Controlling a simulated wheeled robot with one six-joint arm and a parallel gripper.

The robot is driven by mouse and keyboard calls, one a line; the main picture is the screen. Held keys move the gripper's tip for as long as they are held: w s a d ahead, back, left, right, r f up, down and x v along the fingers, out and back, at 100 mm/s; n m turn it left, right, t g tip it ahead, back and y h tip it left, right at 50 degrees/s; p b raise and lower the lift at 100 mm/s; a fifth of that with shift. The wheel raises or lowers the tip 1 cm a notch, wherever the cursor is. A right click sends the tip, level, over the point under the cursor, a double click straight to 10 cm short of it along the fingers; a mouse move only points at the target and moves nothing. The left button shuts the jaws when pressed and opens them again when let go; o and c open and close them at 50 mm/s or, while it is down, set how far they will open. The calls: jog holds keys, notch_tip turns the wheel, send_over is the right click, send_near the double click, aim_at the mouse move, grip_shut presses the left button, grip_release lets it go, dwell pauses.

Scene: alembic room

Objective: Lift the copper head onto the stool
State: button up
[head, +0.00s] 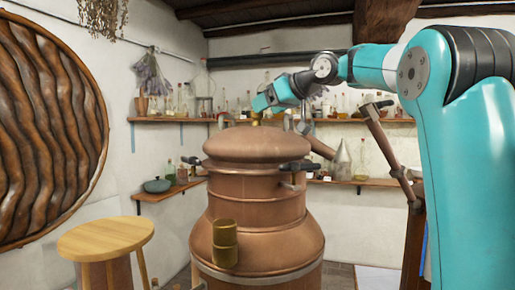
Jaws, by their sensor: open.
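The copper head (258,146) is a wide, domed copper cap. It sits on top of the large copper still (258,228) in the middle of the head view. A small brass-coloured piece shows above the dome's top. My gripper (257,117) is open just above the dome, at this brass-coloured piece. Its fingers are too small to make out, and I cannot tell whether they touch it. The wooden stool (106,238), with a round, bare top, stands at the lower left, apart from the still.
Dark clamps or handles (298,165) stick out from the still's upper side. A brass cup-shaped part (224,243) is on its front. Shelves with bottles (290,121) line the back wall. A big carved wooden disc (45,125) is at left. Open air lies between still and stool.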

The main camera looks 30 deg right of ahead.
jog(key=shift+p+x, duration=0.3)
jog(key=shift+x, duration=1.15)
grip_shut()
jog(key=shift+r, duration=0.2)
